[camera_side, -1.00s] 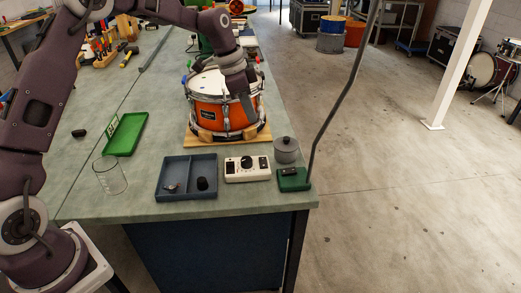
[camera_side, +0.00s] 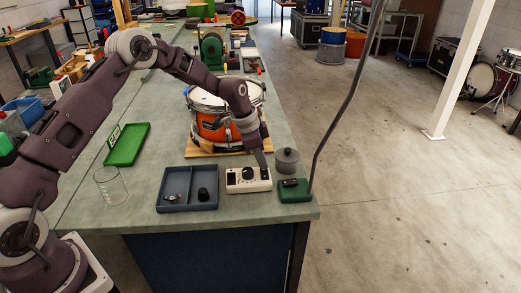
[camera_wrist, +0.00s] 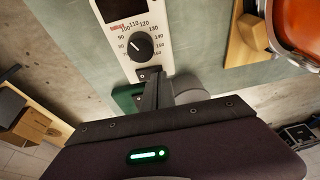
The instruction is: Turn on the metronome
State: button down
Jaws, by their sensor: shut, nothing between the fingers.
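The metronome (camera_side: 240,186) is a white box on the bench near its front edge, with a round black dial. In the wrist view its white face (camera_wrist: 158,22) shows the black dial (camera_wrist: 140,46), a ring of tempo numbers, and part of a dark window at the top edge. My gripper (camera_side: 265,176) is shut and empty, its fingers pointing down at the right end of the metronome. In the wrist view the fingertips (camera_wrist: 151,77) are at a small dark switch below the dial and partly hide it. I cannot tell whether they touch it.
The orange drum (camera_side: 208,126) stands on a wooden board behind the metronome. A grey lidded pot (camera_side: 287,161) and a green box (camera_side: 294,191) with a bent rod are close right. A blue-grey divided tray (camera_side: 175,207) is left, then a glass beaker (camera_side: 111,187) and green tray (camera_side: 127,146).

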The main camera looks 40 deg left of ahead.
jog(key=shift+w+f, duration=0.1)
jog(key=shift+f, duration=0.2)
jog(key=shift+a+f, duration=0.1)
jog(key=shift+f, duration=0.05)
dwell(0.3)
jog(key=shift+s+d+r, duration=0.3)
jog(key=shift+s+d, duration=0.2)
jog(key=shift+d, duration=0.1)
jog(key=shift+r, duration=0.1)
jog(key=a+r, duration=0.3)
jog(key=r, duration=1)
jog(key=shift+s+a, duration=0.2)
jog(key=shift+a, duration=0.15)
jog(key=shift+r, duration=0.15)
